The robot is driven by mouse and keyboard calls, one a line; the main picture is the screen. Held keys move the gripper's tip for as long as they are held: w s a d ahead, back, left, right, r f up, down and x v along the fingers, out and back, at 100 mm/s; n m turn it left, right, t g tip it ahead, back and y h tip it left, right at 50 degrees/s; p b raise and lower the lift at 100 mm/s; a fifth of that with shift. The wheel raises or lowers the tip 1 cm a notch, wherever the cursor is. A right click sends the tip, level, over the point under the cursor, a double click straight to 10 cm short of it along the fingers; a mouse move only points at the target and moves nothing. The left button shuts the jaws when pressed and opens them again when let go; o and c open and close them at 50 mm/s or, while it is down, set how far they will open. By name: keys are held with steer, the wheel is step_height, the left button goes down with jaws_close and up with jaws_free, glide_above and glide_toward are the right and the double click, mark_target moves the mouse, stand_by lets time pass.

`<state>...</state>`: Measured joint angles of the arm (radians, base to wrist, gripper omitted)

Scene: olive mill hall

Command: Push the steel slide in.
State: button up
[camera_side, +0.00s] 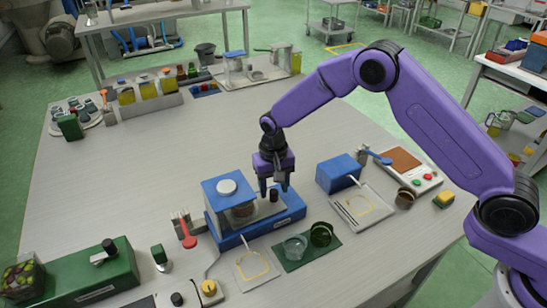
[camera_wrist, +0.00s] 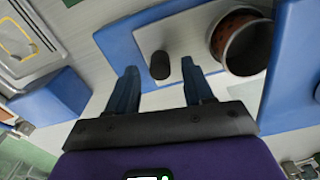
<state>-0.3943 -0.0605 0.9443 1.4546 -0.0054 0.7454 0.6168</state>
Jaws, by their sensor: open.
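The steel slide (camera_wrist: 148,38) is a pale grey plate with an upright black knob (camera_wrist: 160,66), lying on the blue base of a press-like unit (camera_side: 226,197). In the side view the black knob (camera_side: 273,195) stands at the right of the unit's blue-topped housing. My gripper (camera_side: 274,190) points down over this knob. In the wrist view my gripper (camera_wrist: 159,76) has its two fingers apart, one on either side of the knob; I cannot tell whether they touch it.
A blue box (camera_side: 338,173) and a white tray (camera_side: 362,207) stand right of the unit. A green mat (camera_side: 291,265) with glasses lies in front. A red-handled lever (camera_side: 187,236) is close at left.

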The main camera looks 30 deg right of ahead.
step_height(320, 180, up, 16)
stand_by(0.4)
steer(key=shift+a, duration=0.1)
steer(key=w+d+m+g+y, duration=0.3)
steer(key=w+d+m, duration=0.2)
steer(key=m, duration=0.2)
steer(key=x, duration=1.8)
steer(key=shift+d, duration=0.1)
